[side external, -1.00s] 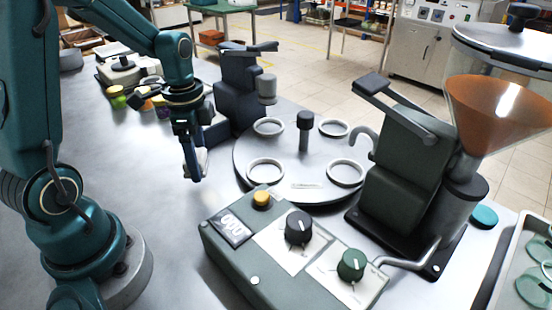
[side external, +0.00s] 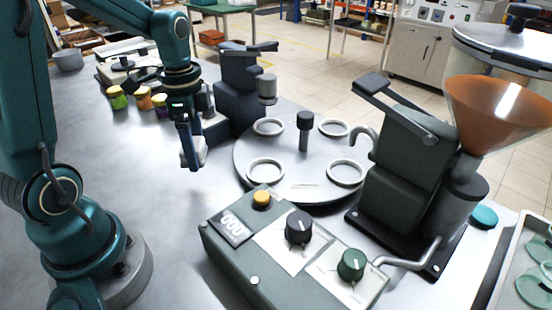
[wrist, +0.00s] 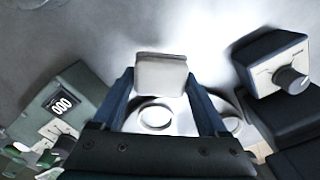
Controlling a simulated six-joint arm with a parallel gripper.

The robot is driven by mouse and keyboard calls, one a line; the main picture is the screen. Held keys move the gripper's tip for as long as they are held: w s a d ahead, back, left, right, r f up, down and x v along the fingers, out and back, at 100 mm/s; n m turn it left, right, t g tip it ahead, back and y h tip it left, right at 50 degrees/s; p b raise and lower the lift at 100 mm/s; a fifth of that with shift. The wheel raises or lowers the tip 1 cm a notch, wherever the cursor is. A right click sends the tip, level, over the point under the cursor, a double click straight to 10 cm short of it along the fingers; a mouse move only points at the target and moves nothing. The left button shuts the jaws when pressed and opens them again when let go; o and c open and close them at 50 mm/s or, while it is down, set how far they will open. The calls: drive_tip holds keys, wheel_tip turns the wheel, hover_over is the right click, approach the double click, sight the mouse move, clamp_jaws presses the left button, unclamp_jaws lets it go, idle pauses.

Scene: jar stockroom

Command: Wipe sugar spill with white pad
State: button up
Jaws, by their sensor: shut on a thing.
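My gripper (side external: 193,158) points down over the grey tabletop, left of the round turntable. In the wrist view my gripper (wrist: 160,78) is shut on the white pad (wrist: 161,76), a pale rounded block held between the two blue fingertips. Only a pale sliver of the pad shows in the side view. I cannot tell if the pad touches the table. No sugar spill can be made out. A bright white patch lies on the table beyond the pad in the wrist view, and I cannot tell if it is sugar or glare.
The turntable (side external: 300,198) with ring holders stands right of my gripper. A dark machine (side external: 238,95) stands just behind it. A control box (side external: 275,262) is in front. Three small jars (side external: 143,98) stand at the back left. The tabletop between them and my base is clear.

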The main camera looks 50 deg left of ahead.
sight(205, 188)
drive_tip(key=shift+s+f, duration=0.1)
drive_tip(key=shift+f, duration=3.75)
drive_tip(key=shift+d+f, duration=0.1)
drive_tip(key=shift+d, duration=2.5)
drive_tip(key=shift+c, duration=0.6)
drive_tip(key=shift+d, duration=1.45)
drive_tip(key=a, duration=0.4)
drive_tip(key=shift+a, duration=0.15)
drive_tip(key=shift+a+r, duration=0.2)
drive_tip(key=shift+a, duration=1.7)
drive_tip(key=shift+r, duration=3.75)
